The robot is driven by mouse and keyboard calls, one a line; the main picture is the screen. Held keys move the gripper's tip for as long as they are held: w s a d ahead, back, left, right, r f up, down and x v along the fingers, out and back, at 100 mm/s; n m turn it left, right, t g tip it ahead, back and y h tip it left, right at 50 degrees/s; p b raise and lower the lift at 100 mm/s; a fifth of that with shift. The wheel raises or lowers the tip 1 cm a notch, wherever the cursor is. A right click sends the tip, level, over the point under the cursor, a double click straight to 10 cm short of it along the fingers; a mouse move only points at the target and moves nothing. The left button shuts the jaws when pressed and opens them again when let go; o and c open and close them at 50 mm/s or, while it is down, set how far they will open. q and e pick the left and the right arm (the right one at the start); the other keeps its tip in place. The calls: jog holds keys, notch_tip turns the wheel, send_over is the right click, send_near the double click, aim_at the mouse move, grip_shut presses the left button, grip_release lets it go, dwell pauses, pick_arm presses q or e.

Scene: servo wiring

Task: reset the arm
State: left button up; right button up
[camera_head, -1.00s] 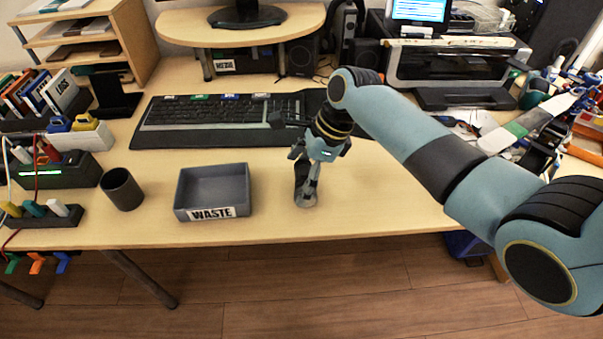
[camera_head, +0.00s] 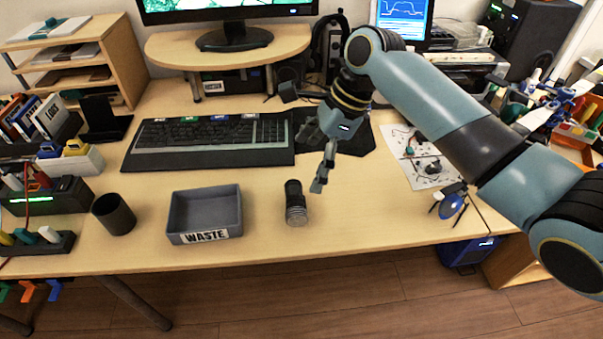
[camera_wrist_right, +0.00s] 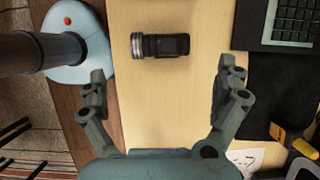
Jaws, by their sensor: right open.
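My right arm comes in from the right in the head view. Its gripper (camera_head: 319,158) hangs above the desk, in front of the black mat. In the right wrist view the two fingers of this gripper (camera_wrist_right: 160,90) stand wide apart with nothing between their tips. A dark cylindrical object with a ribbed silver end (camera_head: 295,203) is on the desk, just left of and nearer than the gripper, apart from it. It also shows in the right wrist view (camera_wrist_right: 160,46), beyond the fingertips. My left gripper is in neither view.
A grey tray marked WASTE (camera_head: 205,212) and a dark cup (camera_head: 114,213) stand left of the cylinder. A keyboard (camera_head: 210,135) and monitor (camera_head: 233,20) lie behind. Papers (camera_head: 420,158) and a blue tool (camera_head: 452,205) are at the right.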

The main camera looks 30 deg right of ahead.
jog(key=shift+s+d+r, duration=0.15)
jog(key=shift+d+r, duration=0.05)
jog(key=shift+r, duration=0.45)
